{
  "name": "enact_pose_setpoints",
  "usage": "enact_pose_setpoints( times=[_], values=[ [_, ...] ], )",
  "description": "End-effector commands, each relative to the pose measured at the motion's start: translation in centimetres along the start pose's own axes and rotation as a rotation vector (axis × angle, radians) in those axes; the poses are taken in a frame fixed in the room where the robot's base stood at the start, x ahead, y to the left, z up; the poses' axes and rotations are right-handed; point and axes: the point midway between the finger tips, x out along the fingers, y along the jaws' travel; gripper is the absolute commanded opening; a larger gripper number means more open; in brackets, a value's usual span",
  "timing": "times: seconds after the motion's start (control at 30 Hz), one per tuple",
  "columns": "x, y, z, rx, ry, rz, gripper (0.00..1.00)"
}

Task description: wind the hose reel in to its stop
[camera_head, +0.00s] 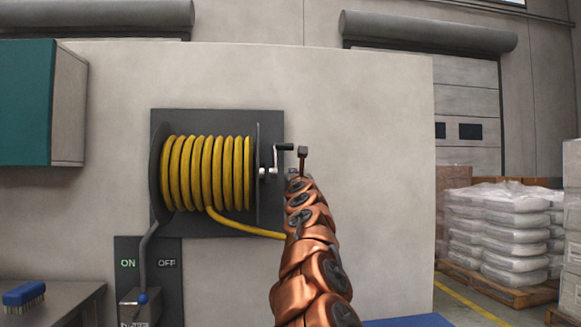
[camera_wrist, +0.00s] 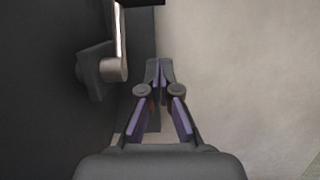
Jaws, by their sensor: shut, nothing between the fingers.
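The hose reel (camera_head: 254,170) is mounted on a dark wall plate, with yellow hose (camera_head: 205,172) wound around its drum. A loose run of hose leaves the drum's underside and goes right, behind my arm. The crank (camera_head: 284,147) juts from the reel's right side, its dark grip level and pointing right. My gripper (camera_wrist: 159,68) is shut and empty in the wrist view, its fingertips together. The crank's metal part (camera_wrist: 114,68) shows just left of the fingers there, apart from them. In the head view my arm's end is right of the crank, and the fingers are hard to make out.
Below the reel is an ON/OFF panel (camera_head: 168,290) with a blue-knobbed lever (camera_head: 142,298). A teal cabinet (camera_head: 28,102) hangs at left above a bench (camera_head: 75,298) with a blue brush (camera_head: 24,293). Wrapped sacks (camera_head: 495,230) stand on a pallet at right. Bare wall lies right of my arm.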

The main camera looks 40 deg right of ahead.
Motion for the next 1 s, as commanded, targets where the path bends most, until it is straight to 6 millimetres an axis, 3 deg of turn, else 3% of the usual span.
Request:
enact_pose_setpoints(
  times=[1.0],
  values=[
    [6.7, 0.1, -0.1, -0.010, 0.007, 0.009, 0.00]
  ],
)
